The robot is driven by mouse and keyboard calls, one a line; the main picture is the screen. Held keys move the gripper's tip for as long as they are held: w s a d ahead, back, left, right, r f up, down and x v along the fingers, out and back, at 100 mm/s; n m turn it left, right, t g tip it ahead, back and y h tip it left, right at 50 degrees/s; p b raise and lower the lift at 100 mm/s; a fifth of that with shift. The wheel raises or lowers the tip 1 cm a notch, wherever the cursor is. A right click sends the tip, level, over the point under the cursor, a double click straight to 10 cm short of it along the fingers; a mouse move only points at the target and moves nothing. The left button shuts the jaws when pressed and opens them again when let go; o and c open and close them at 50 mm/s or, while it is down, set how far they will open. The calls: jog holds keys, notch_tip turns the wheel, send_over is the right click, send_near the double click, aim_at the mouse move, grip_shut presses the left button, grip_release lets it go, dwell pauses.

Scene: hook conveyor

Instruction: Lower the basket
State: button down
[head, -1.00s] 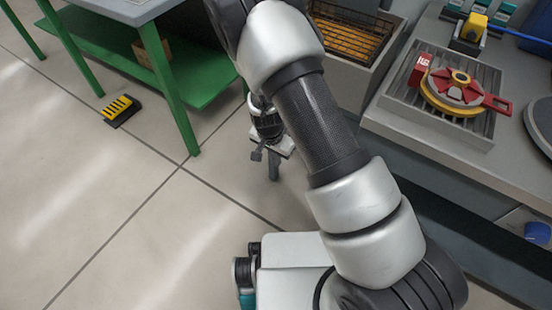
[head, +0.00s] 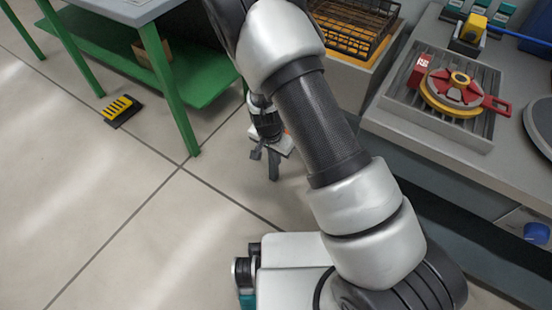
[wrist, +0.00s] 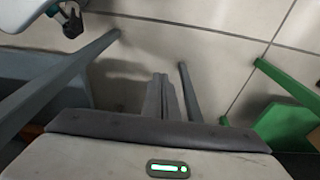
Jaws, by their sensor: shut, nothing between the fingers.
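The black wire basket (head: 352,28) is at the top middle of the head view. It appears to sit above the grey tank (head: 352,95), and orange shows just inside the tank's rim. My arm hides part of the tank's left side. My gripper (head: 273,172) hangs pointing down over the floor, left of the tank and apart from the basket. In the wrist view, my gripper (wrist: 163,80) shows its two grey fingers together, with nothing between them. The basket cannot be made out in the wrist view.
A grey bench (head: 405,125) at right carries a red and yellow wheel-like fixture (head: 457,90) on a slatted tray. A green-legged table (head: 170,85) stands at upper left. A yellow and black block (head: 121,110) lies on the floor.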

notch_tip(320, 180, up, 16)
jog(key=s+a+p, duration=0.1)
jog(key=s+p, duration=0.1)
jog(key=p, duration=0.2)
jog(key=shift+s+a+p, duration=0.15)
jog(key=shift+a+p, duration=0.1)
jog(key=shift+p, duration=0.05)
jog(key=shift+r, duration=0.15)
